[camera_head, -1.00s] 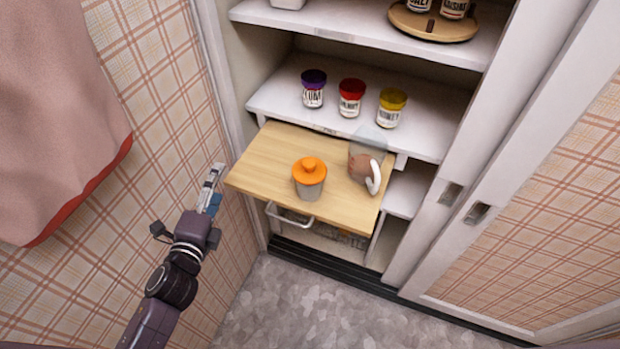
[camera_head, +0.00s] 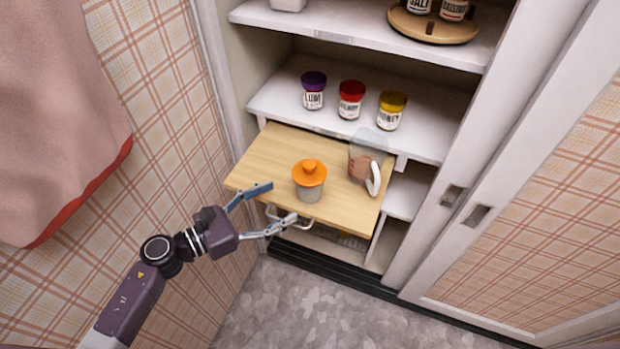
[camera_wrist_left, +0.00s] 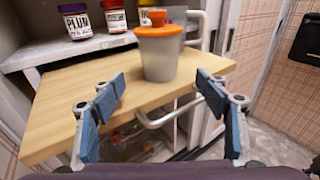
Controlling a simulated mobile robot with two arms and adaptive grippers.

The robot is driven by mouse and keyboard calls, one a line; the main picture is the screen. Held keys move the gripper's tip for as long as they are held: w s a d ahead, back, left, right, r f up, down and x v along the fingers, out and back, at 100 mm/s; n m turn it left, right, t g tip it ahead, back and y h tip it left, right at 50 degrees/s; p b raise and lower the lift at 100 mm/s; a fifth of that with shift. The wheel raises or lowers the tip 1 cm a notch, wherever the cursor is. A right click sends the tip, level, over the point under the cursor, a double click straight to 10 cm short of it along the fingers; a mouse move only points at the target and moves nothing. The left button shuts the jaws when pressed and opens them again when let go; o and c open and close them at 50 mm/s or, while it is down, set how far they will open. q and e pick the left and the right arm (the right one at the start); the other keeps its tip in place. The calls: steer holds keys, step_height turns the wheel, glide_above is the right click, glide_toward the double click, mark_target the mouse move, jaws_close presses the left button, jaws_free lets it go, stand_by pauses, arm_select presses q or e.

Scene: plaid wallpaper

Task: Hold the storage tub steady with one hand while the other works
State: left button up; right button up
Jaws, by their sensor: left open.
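The storage tub (camera_head: 311,190) is grey with an orange lid and stands upright on a pulled-out wooden board (camera_head: 262,160). It also shows in the left wrist view (camera_wrist_left: 160,55), ahead of my fingers and a little above the middle. My left gripper (camera_head: 284,202) is open and empty at the board's front left edge, fingers spread toward the tub and apart from it. In the left wrist view the blue finger pads (camera_wrist_left: 157,97) stand either side of the tub's line. My right gripper is not in view.
A clear measuring jug (camera_head: 366,155) with a white handle stands on the board right of the tub. Several labelled jars (camera_head: 351,100) stand on the shelf behind. A metal handle (camera_head: 300,222) sits below the board's front edge. Sliding doors (camera_head: 478,213) are at the right.

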mark_target(298, 193)
arm_select(q)
steer(key=x, duration=0.8)
steer(key=shift+w+d+b, duration=0.15)
steer(key=shift+b, duration=0.25)
steer(key=c, duration=1)
steer(key=shift+o, duration=0.2)
